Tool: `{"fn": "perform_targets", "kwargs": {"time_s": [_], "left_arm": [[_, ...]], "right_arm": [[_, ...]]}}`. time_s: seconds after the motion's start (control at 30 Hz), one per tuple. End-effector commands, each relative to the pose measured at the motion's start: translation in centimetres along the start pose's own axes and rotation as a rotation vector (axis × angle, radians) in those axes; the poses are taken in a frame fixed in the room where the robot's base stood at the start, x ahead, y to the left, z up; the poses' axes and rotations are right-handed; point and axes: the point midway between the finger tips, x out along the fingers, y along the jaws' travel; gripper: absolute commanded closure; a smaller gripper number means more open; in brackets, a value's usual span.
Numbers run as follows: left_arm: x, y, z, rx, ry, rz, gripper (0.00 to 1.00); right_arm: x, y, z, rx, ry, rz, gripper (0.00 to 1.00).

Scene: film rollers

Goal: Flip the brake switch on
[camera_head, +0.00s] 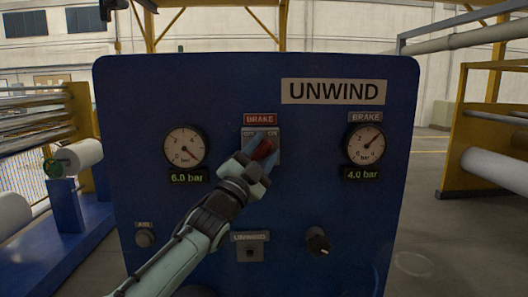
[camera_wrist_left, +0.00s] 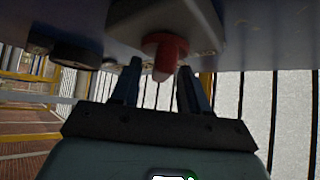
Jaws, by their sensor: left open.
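The brake switch (camera_head: 262,149) is a red lever on a grey plate, below a red BRAKE label (camera_head: 260,119) on the blue UNWIND panel. In the left wrist view the red lever (camera_wrist_left: 164,55) points out from its plate and sits between the fingertips. My left gripper (camera_head: 262,146) is open around the lever, with a finger on each side; it also shows in the left wrist view (camera_wrist_left: 158,80). A gap shows on both sides of the lever, so contact is not seen. The gripper partly hides the switch plate in the head view. My right gripper is not in view.
The blue panel (camera_head: 340,230) carries a left gauge (camera_head: 185,147), a right gauge (camera_head: 366,145), a black knob (camera_head: 317,240), an AIR knob (camera_head: 144,235) and an UNWIND switch (camera_head: 249,252). Rollers (camera_head: 77,155) stand at the left, and a yellow frame (camera_head: 470,130) at the right.

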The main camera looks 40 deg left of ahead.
Motion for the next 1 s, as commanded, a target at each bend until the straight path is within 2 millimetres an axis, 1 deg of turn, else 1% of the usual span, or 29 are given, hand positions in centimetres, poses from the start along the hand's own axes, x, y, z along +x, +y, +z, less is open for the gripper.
{"fn": "perform_targets", "kwargs": {"time_s": [0.03,0.17,0.3,0.4,0.5,0.6,0.7,1.0], "left_arm": [[-1.0,0.3,0.2,0.001,-0.002,0.003,0.55],[-3.7,0.5,0.4,0.000,-0.003,0.003,0.55],[-7.0,0.5,0.4,0.001,-0.003,0.003,0.55],[-9.1,0.4,0.4,0.002,-0.003,0.002,0.55],[-10.8,0.3,0.3,0.000,-0.002,0.002,0.55],[-11.9,0.3,0.2,-0.001,-0.002,0.002,0.55],[-12.6,0.2,0.2,0.000,-0.002,0.002,0.55],[-12.8,0.1,0.1,0.000,-0.002,0.002,0.55]], "right_arm": [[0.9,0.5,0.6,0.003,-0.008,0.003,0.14],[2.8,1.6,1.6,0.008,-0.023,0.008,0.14],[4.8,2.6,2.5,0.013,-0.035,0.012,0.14],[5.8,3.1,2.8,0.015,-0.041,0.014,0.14],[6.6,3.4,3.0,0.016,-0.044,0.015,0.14],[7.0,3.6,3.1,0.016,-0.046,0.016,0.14],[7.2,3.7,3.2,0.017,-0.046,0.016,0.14],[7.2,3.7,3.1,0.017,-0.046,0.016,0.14]]}}
